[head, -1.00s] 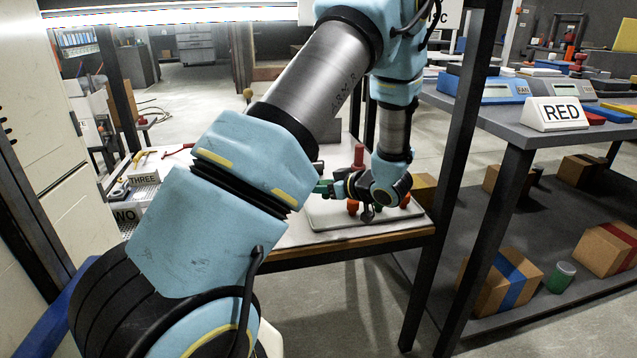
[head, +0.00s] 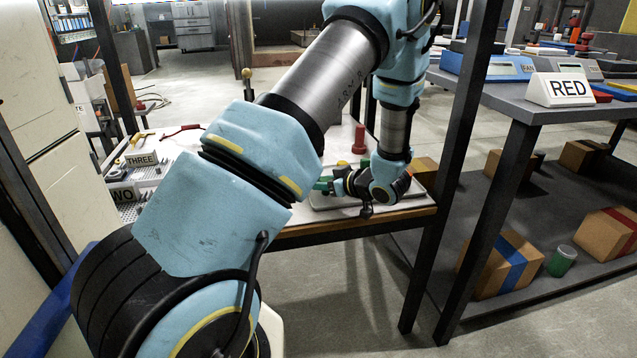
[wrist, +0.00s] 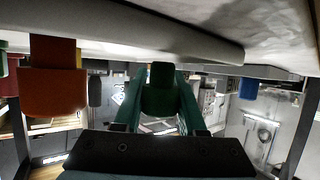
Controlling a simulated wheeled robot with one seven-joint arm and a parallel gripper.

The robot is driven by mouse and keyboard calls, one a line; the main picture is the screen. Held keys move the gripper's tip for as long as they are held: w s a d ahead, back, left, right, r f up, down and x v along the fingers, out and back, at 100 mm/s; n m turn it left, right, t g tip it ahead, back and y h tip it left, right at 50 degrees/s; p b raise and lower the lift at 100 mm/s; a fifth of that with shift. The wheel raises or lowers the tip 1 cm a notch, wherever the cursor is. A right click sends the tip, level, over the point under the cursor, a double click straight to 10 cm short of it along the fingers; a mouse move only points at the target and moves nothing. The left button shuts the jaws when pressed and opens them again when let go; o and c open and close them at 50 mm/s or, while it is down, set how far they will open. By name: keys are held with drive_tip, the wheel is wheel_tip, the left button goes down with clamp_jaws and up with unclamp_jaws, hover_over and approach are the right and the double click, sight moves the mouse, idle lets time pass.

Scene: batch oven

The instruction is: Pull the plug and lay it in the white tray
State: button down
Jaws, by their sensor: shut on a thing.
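My gripper (wrist: 160,100) is shut on a green block-like piece, the plug (wrist: 162,78), in the wrist view. In that view the plug sits close to the edge of a pale plate (wrist: 150,35); I cannot tell whether they touch. In the head view my gripper (head: 335,185) is low over a pale grey board (head: 325,203) near the table's front right edge, and my wrist hides much of the board. No thing stands out surely as the white tray.
A red peg (head: 359,138) stands behind my gripper. An orange-red piece (wrist: 52,92) is beside it in the wrist view. A white sign reading THREE (head: 141,160) stands at the table's left. A dark upright post (head: 462,160) is close to the right of my arm.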

drive_tip(key=shift+f, duration=0.4)
drive_tip(key=shift+c, duration=2)
unclamp_jaws()
drive_tip(key=shift+s, duration=0.1)
drive_tip(key=v, duration=1)
drive_tip(key=shift+s+d+r, duration=0.1)
drive_tip(key=shift+s+d, duration=0.1)
drive_tip(key=shift+d, duration=0.1)
